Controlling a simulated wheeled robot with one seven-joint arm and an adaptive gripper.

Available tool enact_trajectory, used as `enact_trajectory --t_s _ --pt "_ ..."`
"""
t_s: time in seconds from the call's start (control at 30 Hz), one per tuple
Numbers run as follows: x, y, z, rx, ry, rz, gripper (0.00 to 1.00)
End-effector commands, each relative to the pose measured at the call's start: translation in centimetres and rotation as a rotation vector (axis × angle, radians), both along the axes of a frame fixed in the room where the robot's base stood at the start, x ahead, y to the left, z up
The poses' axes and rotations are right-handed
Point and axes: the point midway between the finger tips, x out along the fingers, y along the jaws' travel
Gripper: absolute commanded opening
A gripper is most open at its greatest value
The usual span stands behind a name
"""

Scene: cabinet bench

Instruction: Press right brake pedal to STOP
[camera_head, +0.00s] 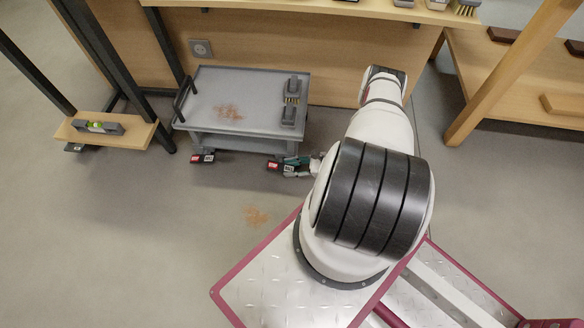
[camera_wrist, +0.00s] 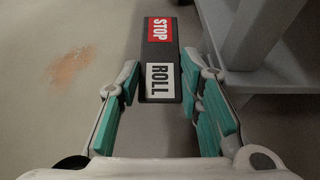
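The right brake pedal (camera_head: 273,166) is a dark block low at the cart's front right. In the wrist view the pedal (camera_wrist: 161,52) shows a red STOP label at its far end and a white ROLL label at its near end. My gripper (camera_head: 298,166) is low by the pedal's right end. In the wrist view my gripper (camera_wrist: 162,80) is open, its teal-padded fingers on either side of the ROLL end with nothing held. I cannot tell whether either finger touches the pedal, or which way it is tilted.
In the wrist view a cart part (camera_wrist: 240,35) is close on the right. Floor before the cart is open, with a brown stain (camera_head: 256,216).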

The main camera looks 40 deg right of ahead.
Motion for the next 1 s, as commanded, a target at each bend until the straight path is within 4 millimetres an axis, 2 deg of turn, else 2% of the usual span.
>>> enact_trajectory --t_s 0.03,0.07,0.33,1.0 --pt "0.0 0.0 0.0 0.000 0.000 -0.001 0.12" --pt "0.0 0.0 0.0 0.000 0.000 -0.001 0.05" --pt "0.1 0.0 0.4 -0.021 0.026 -0.001 0.05" --pt "0.6 0.4 1.9 -0.247 0.316 -0.001 0.05"
